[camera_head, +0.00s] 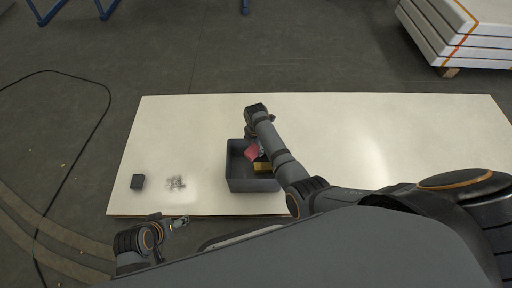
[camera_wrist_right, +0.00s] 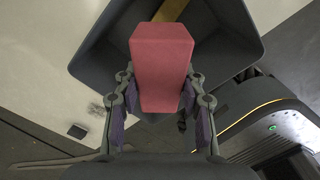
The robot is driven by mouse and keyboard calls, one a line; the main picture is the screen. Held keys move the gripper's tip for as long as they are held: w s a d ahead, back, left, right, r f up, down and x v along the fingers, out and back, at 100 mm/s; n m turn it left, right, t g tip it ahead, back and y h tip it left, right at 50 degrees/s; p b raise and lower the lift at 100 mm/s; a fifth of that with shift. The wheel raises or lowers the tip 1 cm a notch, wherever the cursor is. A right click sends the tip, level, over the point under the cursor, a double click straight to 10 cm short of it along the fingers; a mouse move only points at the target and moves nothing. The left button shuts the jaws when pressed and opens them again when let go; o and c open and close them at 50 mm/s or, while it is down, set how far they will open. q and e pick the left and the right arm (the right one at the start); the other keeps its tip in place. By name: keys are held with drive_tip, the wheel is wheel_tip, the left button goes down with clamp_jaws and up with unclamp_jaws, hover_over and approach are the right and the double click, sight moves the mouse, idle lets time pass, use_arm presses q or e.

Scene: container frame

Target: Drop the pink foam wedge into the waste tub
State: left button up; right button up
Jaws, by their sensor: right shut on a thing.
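The pink foam wedge (camera_head: 252,152) is gripped by my right gripper (camera_head: 258,149) over the dark grey waste tub (camera_head: 252,186). In the right wrist view the wedge (camera_wrist_right: 161,62) sits between the two fingers, with the tub's wall (camera_wrist_right: 238,30) behind and below it. The wedge appears to be above the tub's opening; its exact height over the floor of the tub is hard to tell. My left gripper (camera_head: 180,222) is at the table's front edge, away from the wedge and tub; its fingers are too small to read.
A yellow-brown piece (camera_head: 262,167) lies in the tub. On the pale table (camera_head: 400,130), a small dark block (camera_head: 138,181) and a grey tangled scrap (camera_head: 176,183) are left of the tub. The table's right side is clear. White slabs (camera_head: 465,30) are stacked beyond.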

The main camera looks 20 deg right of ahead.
drive_tip(key=o, duration=1)
wheel_tip(320, 180, up, 8)
drive_tip(key=shift+f, duration=0.25)
